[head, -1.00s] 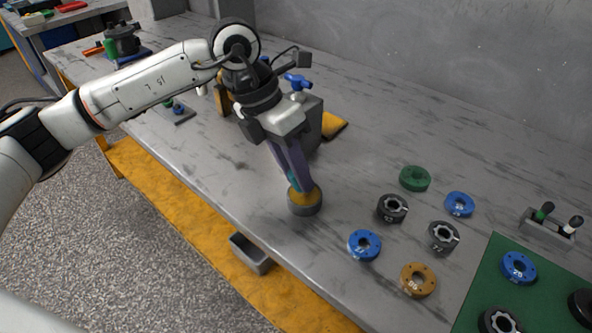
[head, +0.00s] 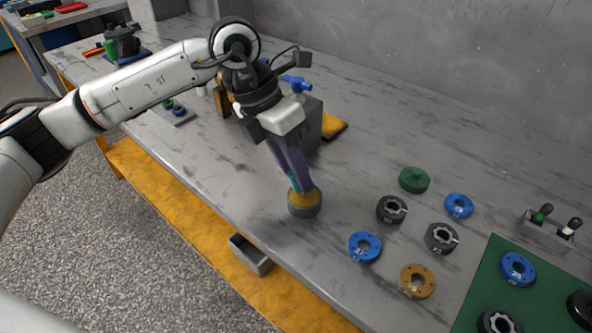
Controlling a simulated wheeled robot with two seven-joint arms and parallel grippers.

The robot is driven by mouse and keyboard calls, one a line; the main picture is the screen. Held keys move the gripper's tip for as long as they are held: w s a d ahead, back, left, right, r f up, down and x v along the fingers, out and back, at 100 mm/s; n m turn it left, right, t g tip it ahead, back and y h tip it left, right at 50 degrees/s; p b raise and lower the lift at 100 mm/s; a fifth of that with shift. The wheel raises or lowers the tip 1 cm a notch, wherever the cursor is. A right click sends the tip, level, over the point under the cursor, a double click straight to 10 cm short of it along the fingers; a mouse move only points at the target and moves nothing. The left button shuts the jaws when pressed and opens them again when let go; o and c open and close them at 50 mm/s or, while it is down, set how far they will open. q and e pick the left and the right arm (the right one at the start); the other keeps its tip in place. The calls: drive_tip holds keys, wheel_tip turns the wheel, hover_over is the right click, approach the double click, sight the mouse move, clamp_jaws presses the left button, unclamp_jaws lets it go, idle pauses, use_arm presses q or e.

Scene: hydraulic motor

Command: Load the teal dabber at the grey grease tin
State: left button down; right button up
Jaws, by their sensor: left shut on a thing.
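The grey grease tin (head: 304,209) stands on the bench near its front edge, with yellowish grease (head: 312,194) showing at its top. My left gripper (head: 297,183) points down right over the tin, shut on the teal dabber (head: 292,182). Only a narrow teal strip of the dabber shows beside the fingers. Its lower end is hidden at the tin's mouth, so I cannot tell how deep it sits. My right gripper is not in view.
Several rings lie right of the tin, including a blue ring (head: 365,247), a green one (head: 414,180) and a tan one (head: 418,281). A green mat (head: 477,296) is at lower right. A grey block (head: 313,124) stands behind the gripper. A grey bin (head: 250,255) sits below the bench edge.

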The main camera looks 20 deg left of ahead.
use_arm(q)
drive_tip(key=shift+r+p, duration=1.9)
drive_tip(key=shift+r, duration=1.35)
